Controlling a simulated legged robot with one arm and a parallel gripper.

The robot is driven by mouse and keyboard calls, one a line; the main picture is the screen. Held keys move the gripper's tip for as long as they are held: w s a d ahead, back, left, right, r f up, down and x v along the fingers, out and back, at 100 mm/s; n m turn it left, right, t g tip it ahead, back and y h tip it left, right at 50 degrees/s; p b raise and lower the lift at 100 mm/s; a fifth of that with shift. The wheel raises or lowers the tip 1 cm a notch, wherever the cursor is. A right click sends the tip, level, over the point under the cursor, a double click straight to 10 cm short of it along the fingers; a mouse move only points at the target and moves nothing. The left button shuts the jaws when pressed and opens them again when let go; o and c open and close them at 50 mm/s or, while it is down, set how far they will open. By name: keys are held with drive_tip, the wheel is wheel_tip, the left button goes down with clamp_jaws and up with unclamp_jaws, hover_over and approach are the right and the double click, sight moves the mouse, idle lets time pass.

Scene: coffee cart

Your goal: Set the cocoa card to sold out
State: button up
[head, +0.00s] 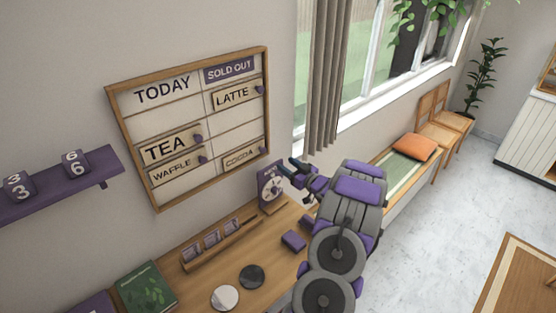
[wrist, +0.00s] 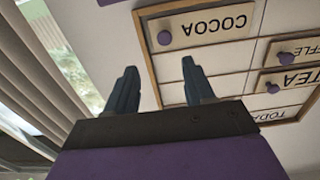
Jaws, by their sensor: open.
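The menu board (head: 114,112) hangs on the wall with a TODAY column on the left and a SOLD OUT header (head: 229,71) over the right column. The cocoa card (head: 241,158) is in the bottom row of the right column, its purple knob at its right end. In the wrist view the cocoa card (wrist: 215,25) shows upside down, with its knob (wrist: 164,38) just beyond my fingertips. My gripper (wrist: 159,70) is open and empty, apart from the knob. In the head view my gripper (head: 291,169) is right of and slightly below the card.
The latte card (head: 233,95) is in the right column; the tea card (head: 167,149) and waffle card (head: 173,170) are in the left. A curtain (head: 325,80) hangs right of the board.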

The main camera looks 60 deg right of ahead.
drive_tip(key=v, duration=0.5)
drive_tip(key=shift+s+a, duration=0.1)
drive_tip(key=shift+s, duration=0.3)
drive_tip(key=shift+w, duration=0.1)
